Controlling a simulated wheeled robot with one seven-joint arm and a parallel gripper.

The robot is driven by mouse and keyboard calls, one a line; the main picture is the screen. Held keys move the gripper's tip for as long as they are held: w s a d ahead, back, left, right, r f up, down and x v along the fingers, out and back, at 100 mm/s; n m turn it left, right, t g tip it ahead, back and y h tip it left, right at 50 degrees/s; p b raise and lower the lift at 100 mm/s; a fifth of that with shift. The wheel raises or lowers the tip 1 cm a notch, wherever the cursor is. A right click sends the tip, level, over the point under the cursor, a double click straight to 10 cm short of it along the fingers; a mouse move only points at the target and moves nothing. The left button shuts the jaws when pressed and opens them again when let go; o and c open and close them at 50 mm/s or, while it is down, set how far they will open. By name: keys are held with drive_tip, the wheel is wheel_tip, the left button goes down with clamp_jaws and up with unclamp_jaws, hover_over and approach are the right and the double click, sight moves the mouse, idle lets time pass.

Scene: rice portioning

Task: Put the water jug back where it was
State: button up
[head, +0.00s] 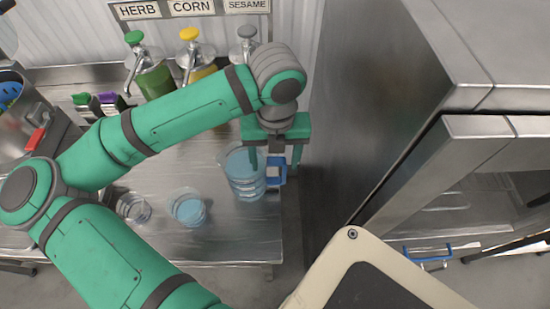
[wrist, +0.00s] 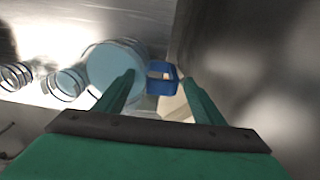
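The water jug (head: 243,176) is clear, with blue water and a blue handle (head: 277,172). It appears to stand upright at the right end of the steel table, handle toward the right edge. My gripper (head: 276,163) is above the handle, pointing down, with its two green fingers spread. In the wrist view the jug (wrist: 108,66) is at the upper left. Its blue handle (wrist: 161,72) lies between the open fingertips, with a gap visible on each side. I cannot tell how far down the fingers reach beside the handle.
Two clear measuring cups, one with blue water (head: 187,207) and one apparently empty (head: 133,208), stand left of the jug. Pump bottles (head: 153,80) line the back under HERB, CORN and SESAME labels. A tall steel cabinet (head: 385,90) rises close on the right.

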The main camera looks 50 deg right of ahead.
drive_tip(key=shift+r, duration=0.1)
wheel_tip(320, 180, up, 12)
idle(0.5)
idle(0.5)
